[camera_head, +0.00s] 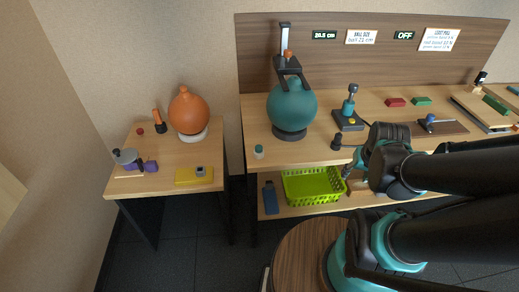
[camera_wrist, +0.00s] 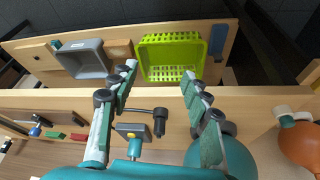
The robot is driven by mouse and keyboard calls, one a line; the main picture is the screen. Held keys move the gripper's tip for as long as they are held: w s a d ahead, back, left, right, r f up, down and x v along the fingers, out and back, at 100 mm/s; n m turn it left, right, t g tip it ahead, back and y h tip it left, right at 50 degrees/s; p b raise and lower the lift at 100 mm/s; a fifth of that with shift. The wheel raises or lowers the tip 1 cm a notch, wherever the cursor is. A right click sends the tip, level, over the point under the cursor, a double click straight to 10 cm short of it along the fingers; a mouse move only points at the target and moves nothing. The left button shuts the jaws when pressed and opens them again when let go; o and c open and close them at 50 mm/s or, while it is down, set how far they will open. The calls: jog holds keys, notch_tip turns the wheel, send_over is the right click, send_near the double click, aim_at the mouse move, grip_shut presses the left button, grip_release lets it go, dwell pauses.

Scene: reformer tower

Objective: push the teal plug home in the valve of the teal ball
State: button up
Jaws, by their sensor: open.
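The teal ball (camera_head: 292,108) rests on a dark round base on the long bench. Its upper part is partly hidden by a dark stand arm, and I cannot make out the valve. A small white-and-teal piece (camera_head: 259,152), which looks like the teal plug, stands upright near the bench's front left corner, apart from the ball. In the wrist view the ball (camera_wrist: 232,158) is at the bottom right, partly behind a finger, and the small piece (camera_wrist: 282,110) is right of it. My gripper (camera_wrist: 158,76) is open and empty, its fingers spread above the bench and lower shelf.
A teal pump (camera_head: 350,112) with a dark nozzle (camera_head: 337,142) stands right of the ball. A green basket (camera_head: 312,186) and blue bottle (camera_head: 270,198) sit on the lower shelf. The orange ball (camera_head: 188,112) is on the side table. Bare bench surface lies around the small piece.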

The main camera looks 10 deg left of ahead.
notch_tip(320, 180, up, 14)
jog(key=f+n+g, duration=0.1)
jog(key=n+g, duration=0.3)
jog(key=n, duration=0.9)
send_over(259, 147)
jog(key=f, duration=1)
jog(key=shift+w+a, duration=0.25)
jog(key=shift+w, duration=0.15)
jog(key=shift+s+d+f, duration=0.1)
jog(key=shift+s+f, duration=0.05)
jog(key=shift+f, duration=1.45)
jog(key=shift+s+d+f, duration=0.1)
jog(key=shift+s+f, duration=0.05)
jog(key=shift+f, duration=1.45)
jog(key=c, duration=0.8)
